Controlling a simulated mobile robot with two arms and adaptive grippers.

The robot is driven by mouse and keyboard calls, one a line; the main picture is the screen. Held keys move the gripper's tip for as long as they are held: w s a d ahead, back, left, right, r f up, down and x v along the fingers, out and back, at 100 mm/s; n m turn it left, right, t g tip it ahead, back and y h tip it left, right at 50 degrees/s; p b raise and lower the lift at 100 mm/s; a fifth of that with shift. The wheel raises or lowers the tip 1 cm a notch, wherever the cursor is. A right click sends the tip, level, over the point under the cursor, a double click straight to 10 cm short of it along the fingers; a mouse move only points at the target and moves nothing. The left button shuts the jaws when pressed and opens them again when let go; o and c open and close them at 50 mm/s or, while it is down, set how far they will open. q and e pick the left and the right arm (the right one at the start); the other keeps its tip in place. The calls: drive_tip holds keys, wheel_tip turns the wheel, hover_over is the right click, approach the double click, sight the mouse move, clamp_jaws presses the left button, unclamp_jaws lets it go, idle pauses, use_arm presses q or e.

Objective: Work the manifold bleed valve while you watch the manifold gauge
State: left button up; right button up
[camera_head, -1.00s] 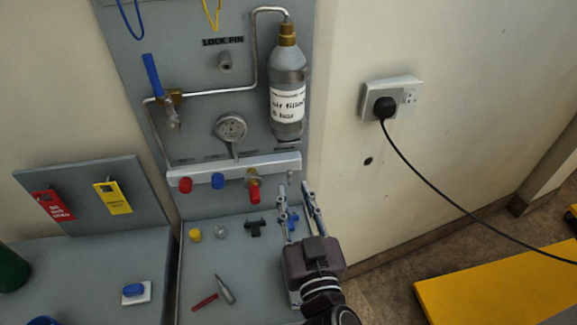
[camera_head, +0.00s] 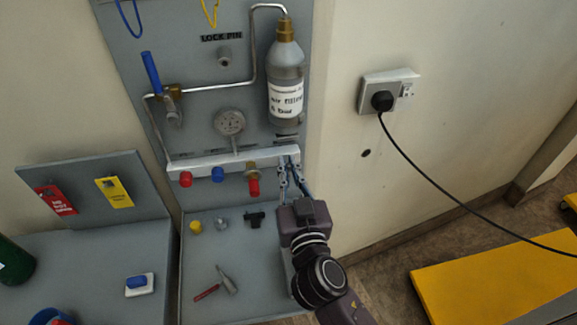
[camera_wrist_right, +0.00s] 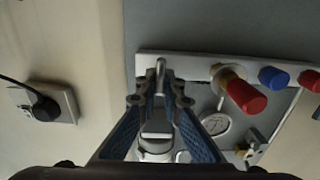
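The manifold (camera_head: 215,162) is a pale bar across the grey panel. The manifold gauge (camera_head: 229,121) is a round dial just above it; its reading is too small to make out. A small silver stem (camera_wrist_right: 160,70) at the manifold's end, which looks like the bleed valve, stands between my right fingertips. My right gripper (camera_head: 289,166) is at the manifold's right end; the wrist view shows it (camera_wrist_right: 161,88) close around the stem. Whether the fingers press on it is unclear. My left gripper is not in view.
Red (camera_head: 185,179), blue (camera_head: 217,174) and red-capped (camera_head: 254,186) fittings stick out along the manifold, left of my gripper. A labelled bottle (camera_head: 286,80) hangs above. Loose parts, including a yellow cap (camera_head: 195,225), lie on the shelf (camera_head: 235,255). A plug and cable (camera_head: 383,101) are to the right.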

clamp_jaws()
drive_tip(key=n, duration=0.4)
drive_tip(key=shift+a+n+p, duration=0.2)
drive_tip(key=shift+n+p, duration=0.1)
drive_tip(key=shift+n, duration=0.1)
drive_tip(key=shift+f, duration=0.1)
drive_tip(key=o, duration=0.6)
unclamp_jaws()
drive_tip(key=shift+s+d, duration=0.4)
drive_tip(key=shift+s, duration=1.6)
drive_tip(key=shift+s+d, duration=0.35)
drive_tip(key=shift+s, duration=1.6)
drive_tip(key=shift+s+d, duration=0.4)
drive_tip(key=shift+s, duration=1.6)
